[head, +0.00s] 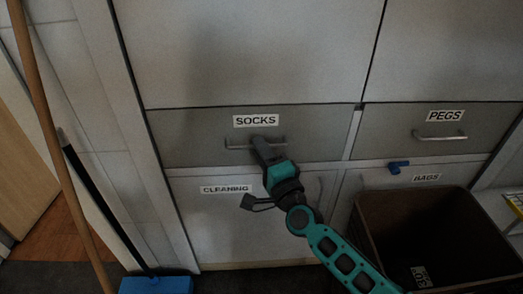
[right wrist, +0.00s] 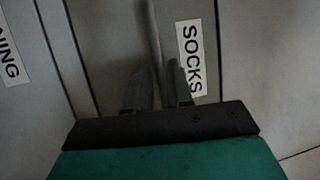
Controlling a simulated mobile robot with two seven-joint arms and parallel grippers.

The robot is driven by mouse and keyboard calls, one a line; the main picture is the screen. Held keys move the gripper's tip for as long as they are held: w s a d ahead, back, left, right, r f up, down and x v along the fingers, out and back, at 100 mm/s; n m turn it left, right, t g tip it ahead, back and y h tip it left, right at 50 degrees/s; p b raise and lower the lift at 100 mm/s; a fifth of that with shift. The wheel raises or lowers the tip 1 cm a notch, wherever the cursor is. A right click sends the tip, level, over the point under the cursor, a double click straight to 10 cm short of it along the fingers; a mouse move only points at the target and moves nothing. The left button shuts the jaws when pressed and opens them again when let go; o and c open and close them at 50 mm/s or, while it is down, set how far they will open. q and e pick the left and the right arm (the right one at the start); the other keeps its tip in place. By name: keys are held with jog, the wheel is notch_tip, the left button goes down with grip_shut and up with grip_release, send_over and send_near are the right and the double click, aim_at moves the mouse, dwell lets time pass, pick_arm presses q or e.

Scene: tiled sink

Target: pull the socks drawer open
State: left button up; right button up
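The socks drawer (head: 190,148) is a grey front with a SOCKS label (head: 256,121) and a horizontal bar handle (head: 240,144). Its front looks flush with the cabinet. My right gripper (head: 262,142) reaches up to the handle from below right and covers its middle. In the right wrist view, the handle bar (right wrist: 154,35) runs between the two close-set fingers (right wrist: 160,84), beside the SOCKS label (right wrist: 190,58). The fingers look shut on the bar, though the contact itself is dark. My left gripper is not in view.
The pegs drawer (head: 410,145) is to the right. The cleaning door (head: 205,225) and bags door (head: 375,180) are below. A brown open bin (head: 375,215) stands at lower right near my right arm.

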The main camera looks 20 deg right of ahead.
grip_shut()
dwell(1.1)
